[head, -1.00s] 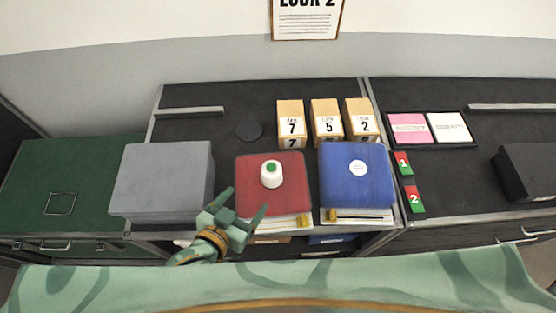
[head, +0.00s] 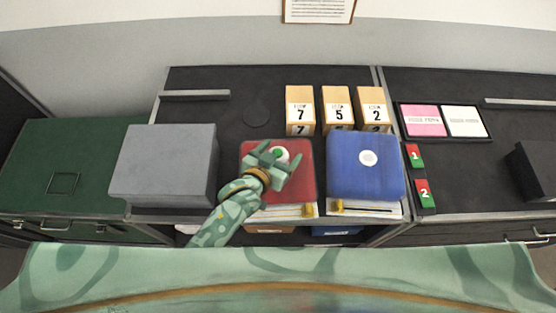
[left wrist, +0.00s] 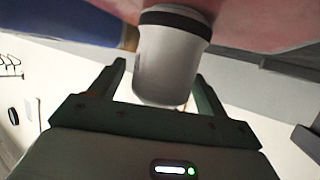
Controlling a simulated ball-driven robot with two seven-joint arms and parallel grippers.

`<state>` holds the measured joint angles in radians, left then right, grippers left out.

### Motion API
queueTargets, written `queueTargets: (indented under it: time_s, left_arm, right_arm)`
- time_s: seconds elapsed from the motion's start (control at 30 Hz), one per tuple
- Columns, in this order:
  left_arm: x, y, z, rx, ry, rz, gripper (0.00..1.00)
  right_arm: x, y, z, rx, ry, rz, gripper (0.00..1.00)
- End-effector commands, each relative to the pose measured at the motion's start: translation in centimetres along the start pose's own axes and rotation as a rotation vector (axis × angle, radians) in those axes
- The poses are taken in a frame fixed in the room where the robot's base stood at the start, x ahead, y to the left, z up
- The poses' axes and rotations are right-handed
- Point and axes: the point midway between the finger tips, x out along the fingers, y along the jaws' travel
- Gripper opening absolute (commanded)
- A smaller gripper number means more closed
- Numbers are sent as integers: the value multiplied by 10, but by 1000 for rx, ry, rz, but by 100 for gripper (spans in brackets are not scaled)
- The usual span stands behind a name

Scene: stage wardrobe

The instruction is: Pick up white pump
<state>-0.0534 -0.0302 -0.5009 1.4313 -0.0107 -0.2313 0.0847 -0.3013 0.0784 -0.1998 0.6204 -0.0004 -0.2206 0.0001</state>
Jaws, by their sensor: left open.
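The white pump (head: 283,157), a small white cylinder with a green spot on top, stands on the red box (head: 306,180). My left gripper (head: 280,154) is open over the red box, its two fingers to either side of the pump in the head view and partly hiding it. In the left wrist view the white pump (left wrist: 168,66) shows large, with a dark band at its end by the red surface. It lies between the open fingers, with visible gaps to them. My right gripper is not in view.
A blue box (head: 365,180) with a white disc stands right of the red box. A grey box (head: 163,165) stands to the left. Several numbered tan blocks (head: 336,112) stand behind.

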Motion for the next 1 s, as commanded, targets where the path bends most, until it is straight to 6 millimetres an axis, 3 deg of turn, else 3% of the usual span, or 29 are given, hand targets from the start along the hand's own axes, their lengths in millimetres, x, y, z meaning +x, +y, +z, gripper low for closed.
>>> queueTargets:
  time_s: [0.1,0.3,0.37,0.5,0.6,0.83,1.0]
  left_arm:
    - [10,0,1,0,0,0,76]
    - [10,0,0,0,-1,0,76]
    - [10,0,0,0,-1,0,62]
    - [10,0,0,0,-1,0,23]
    - [10,0,-1,0,1,0,13]
    - [9,0,-2,0,1,0,13]
    - [4,0,-13,1,2,0,13]
  right_arm:
    - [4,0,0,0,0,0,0]
    - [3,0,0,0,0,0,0]
    - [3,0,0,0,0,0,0]
    - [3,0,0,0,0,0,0]
    - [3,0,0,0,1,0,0]
    - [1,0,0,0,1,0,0]
    - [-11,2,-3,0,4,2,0]
